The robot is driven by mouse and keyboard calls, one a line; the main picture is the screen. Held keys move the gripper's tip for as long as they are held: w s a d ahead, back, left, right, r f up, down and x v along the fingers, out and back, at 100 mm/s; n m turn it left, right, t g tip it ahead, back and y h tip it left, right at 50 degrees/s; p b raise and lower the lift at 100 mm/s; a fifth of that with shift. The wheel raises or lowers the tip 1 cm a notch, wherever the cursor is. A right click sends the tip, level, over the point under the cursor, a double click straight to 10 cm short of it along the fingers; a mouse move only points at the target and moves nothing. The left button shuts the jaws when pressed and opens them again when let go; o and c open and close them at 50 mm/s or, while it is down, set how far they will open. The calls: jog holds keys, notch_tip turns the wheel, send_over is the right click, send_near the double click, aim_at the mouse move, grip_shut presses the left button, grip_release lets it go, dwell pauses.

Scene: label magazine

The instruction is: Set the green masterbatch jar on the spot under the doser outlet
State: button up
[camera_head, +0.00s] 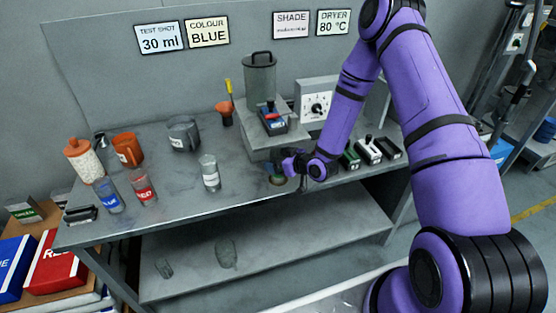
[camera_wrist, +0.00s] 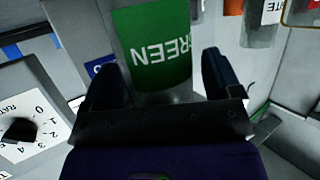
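The green masterbatch jar (camera_wrist: 155,50) shows close up in the wrist view, a clear jar with a green label whose lettering appears upside down. In the head view my gripper (camera_head: 284,166) is at the front of the doser stand, mostly hiding the jar, of which a little dark green shows. The doser (camera_head: 259,80), a grey lidded cylinder, stands on its raised block (camera_head: 270,143). The spot under its outlet is mostly covered, and I cannot tell whether the jar touches the bench.
To the left on the bench (camera_head: 235,188) stand a clear jar (camera_head: 210,173), a red-label jar (camera_head: 143,187) and a blue-label jar (camera_head: 109,196). A dial box (camera_head: 316,103) is behind my gripper. Small dark-topped items (camera_head: 369,150) stand to its right.

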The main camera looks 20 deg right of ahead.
jog(key=shift+r, duration=0.1)
jog(key=shift+s+d+r, duration=0.1)
jog(key=shift+s+d, duration=0.05)
jog(key=shift+s, duration=0.05)
jog(key=v, duration=1.1)
jog(key=shift+s, duration=0.25)
